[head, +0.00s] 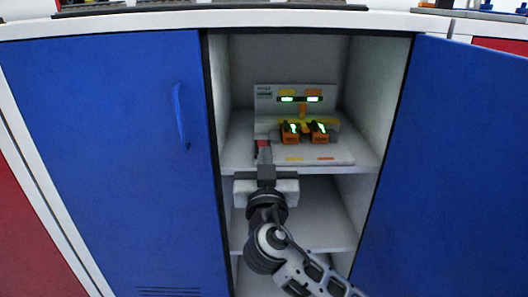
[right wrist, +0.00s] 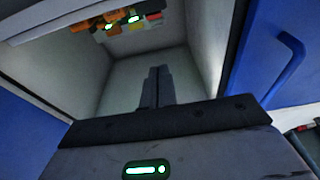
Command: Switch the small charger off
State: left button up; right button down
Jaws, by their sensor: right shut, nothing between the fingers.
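The small charger (head: 335,150) is a pale unit with an upright back panel on the upper shelf of the open cabinet. Two orange-and-black batteries (head: 291,133) (head: 319,132) sit on it, with green lights on them and on the panel. A small red part (head: 263,145), perhaps its switch, shows at the charger's left, partly hidden by my gripper. My right gripper (head: 264,155) is shut and empty just in front of it; contact cannot be told. In the right wrist view its closed fingers (right wrist: 158,72) point into the cabinet, with the charger's batteries (right wrist: 115,20) at the top. My left gripper is out of view.
The right blue door (head: 445,170) stands open and the left blue door (head: 110,150) is closed. Cabinet side walls flank the charger closely. The lower shelf (head: 315,220) looks empty. A white worktop (head: 180,20) runs above.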

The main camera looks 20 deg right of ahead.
aim_at(262, 144)
jog(key=shift+w, duration=0.1)
jog(key=x, duration=1)
jog(key=shift+w+f, duration=0.1)
jog(key=shift+f, duration=0.05)
jog(key=f, duration=0.1)
jog(key=f+b, duration=0.1)
jog(key=shift+s+f, duration=0.35)
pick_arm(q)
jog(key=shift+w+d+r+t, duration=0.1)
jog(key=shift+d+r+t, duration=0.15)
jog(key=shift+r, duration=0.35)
pick_arm(e)
jog(key=shift+s+a+f, duration=0.1)
jog(key=shift+f, duration=0.45)
